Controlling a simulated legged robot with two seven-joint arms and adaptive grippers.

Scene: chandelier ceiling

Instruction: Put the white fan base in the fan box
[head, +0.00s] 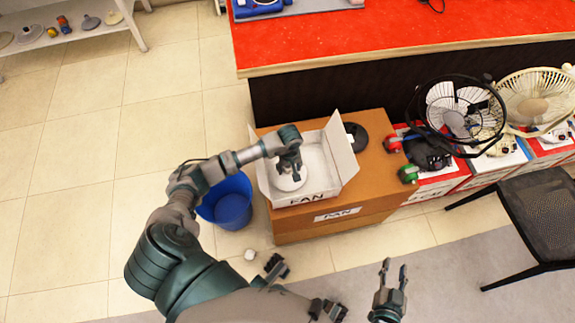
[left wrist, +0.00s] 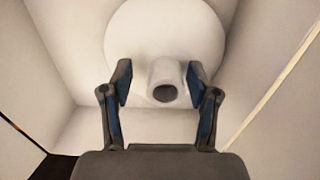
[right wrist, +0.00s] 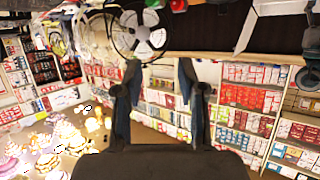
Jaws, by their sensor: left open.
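The white fan base (head: 288,183) lies inside the open fan box (head: 316,192), near its left side. In the left wrist view the fan base (left wrist: 165,30) is a round white disc with a short hollow stem, resting on the box floor. My left gripper (head: 289,168) reaches down into the box. Its fingers (left wrist: 165,85) are open, one on each side of the stem, with visible gaps. My right gripper (head: 393,274) is open and empty, low in the head view, away from the box.
The fan box stands on a brown carton (head: 350,212). A black round base (head: 356,136) lies beside it. A blue bin (head: 228,204) stands to the left. Fans (head: 462,112) on red boxes and a black chair (head: 540,215) are at right. A red-topped counter (head: 400,35) is behind.

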